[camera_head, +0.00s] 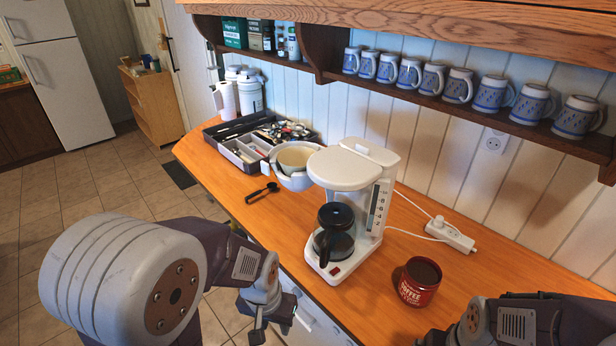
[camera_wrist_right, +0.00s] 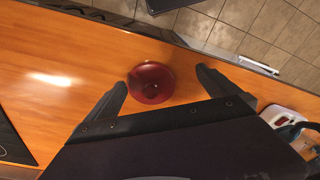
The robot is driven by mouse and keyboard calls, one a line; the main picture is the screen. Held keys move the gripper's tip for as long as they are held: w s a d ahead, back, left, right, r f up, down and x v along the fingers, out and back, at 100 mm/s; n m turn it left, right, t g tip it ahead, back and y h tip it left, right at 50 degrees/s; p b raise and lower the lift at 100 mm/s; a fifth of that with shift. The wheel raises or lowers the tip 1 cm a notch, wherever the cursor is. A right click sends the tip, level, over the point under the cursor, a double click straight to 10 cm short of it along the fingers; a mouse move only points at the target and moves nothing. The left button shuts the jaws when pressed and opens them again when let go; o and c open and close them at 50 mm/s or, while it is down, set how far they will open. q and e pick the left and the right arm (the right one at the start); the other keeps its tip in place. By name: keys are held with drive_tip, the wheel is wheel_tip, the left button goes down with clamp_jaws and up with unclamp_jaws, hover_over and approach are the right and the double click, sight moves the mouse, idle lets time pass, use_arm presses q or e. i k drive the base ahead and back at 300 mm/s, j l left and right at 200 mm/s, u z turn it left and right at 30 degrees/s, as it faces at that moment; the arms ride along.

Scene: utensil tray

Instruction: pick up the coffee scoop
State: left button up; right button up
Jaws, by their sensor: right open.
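The coffee scoop (camera_head: 262,193) is black and lies on the wooden counter, left of the coffee maker and in front of the utensil tray (camera_head: 242,165). Nothing holds it. My left gripper (camera_head: 273,330) is low at the counter's front edge, nearer than the scoop and well apart from it; its fingers look spread and empty. My right gripper (camera_wrist_right: 166,88) is open in the right wrist view, with the red coffee can (camera_wrist_right: 151,82) below and between its fingers, not gripped. The scoop does not show in that view.
The white coffee maker (camera_head: 350,190) with its dark carafe (camera_head: 334,235) stands mid-counter, a white bowl-like filter holder (camera_head: 292,178) beside it. The red can (camera_head: 419,282) stands to the right. A power strip (camera_head: 452,237) lies behind. Mugs line the wall shelf (camera_head: 440,98).

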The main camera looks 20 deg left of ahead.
sight(271, 186)
drive_tip(key=j+z, duration=0.3)
drive_tip(key=j, duration=0.15)
drive_tip(key=j+z, duration=0.3)
drive_tip(key=j, duration=0.25)
drive_tip(key=j+z, duration=0.3)
drive_tip(key=j, duration=0.25)
drive_tip(key=j+z, duration=0.3)
drive_tip(key=j, duration=0.25)
drive_tip(key=k+j+z, duration=0.1)
drive_tip(key=j+z, duration=0.2)
drive_tip(key=j, duration=0.25)
drive_tip(key=k+j+z, duration=0.15)
drive_tip(key=j+z, duration=0.15)
drive_tip(key=j, duration=0.2)
drive_tip(key=j+z, duration=0.2)
drive_tip(key=j, duration=0.2)
drive_tip(key=k+j+z, duration=0.1)
drive_tip(key=j+z, duration=0.15)
drive_tip(key=k+j+z, duration=0.2)
drive_tip(key=j, duration=0.3)
drive_tip(key=j+z, duration=0.25)
drive_tip(key=j, duration=0.1)
